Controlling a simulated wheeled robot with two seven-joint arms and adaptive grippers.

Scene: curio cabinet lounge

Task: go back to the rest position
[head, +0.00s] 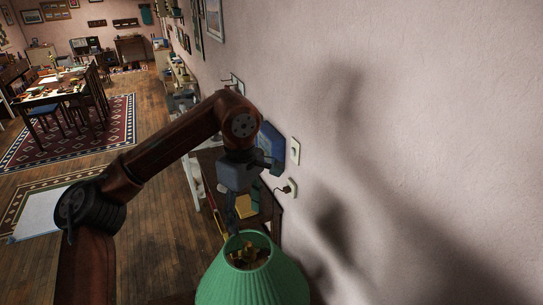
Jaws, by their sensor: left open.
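My left arm comes in from the lower left and bends at a reddish-brown joint. My left gripper (232,213) hangs below it, pointing down, open, with nothing seen between its fingers. It is close above the back rim of a green pleated lampshade (252,280); I cannot tell whether it touches. The shade's open top shows brass-coloured lamp parts inside. My right gripper is out of view.
A pale wall (420,130) with a switch plate and a plugged socket (291,187) stands close on the right. Low furniture runs along it behind the gripper. A cluttered table (50,92) stands on a patterned rug (105,133) far left. Wooden floor (165,225) is open between.

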